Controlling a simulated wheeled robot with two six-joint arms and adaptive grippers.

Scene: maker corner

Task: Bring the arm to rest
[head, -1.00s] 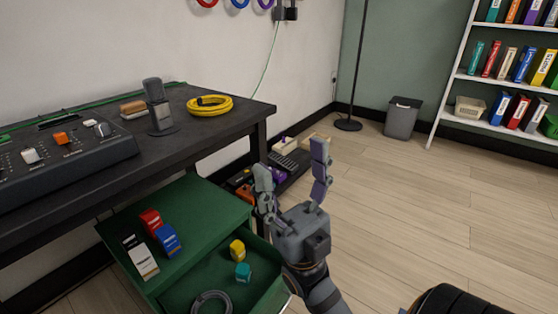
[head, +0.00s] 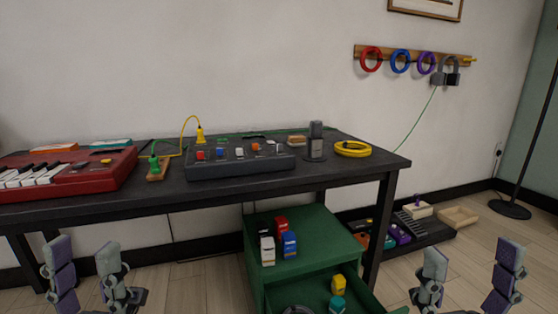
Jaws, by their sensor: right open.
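My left gripper (head: 83,254) is at the bottom left of the head view, fingers pointing up and apart, with nothing between them. It appears in front of the black table (head: 340,178). My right gripper (head: 471,256) is at the bottom right, also upright, open and empty. It appears in front of the floor, to the right of the green drawer cabinet (head: 320,228). Both arms below the grippers are cut off by the frame's lower edge.
The table carries a red keyboard (head: 115,166), a grey mixer (head: 240,165), a microphone (head: 316,142) and a coiled yellow cable (head: 352,149). The cabinet's drawer is open, holding a yellow block (head: 338,284) and a teal one (head: 337,304).

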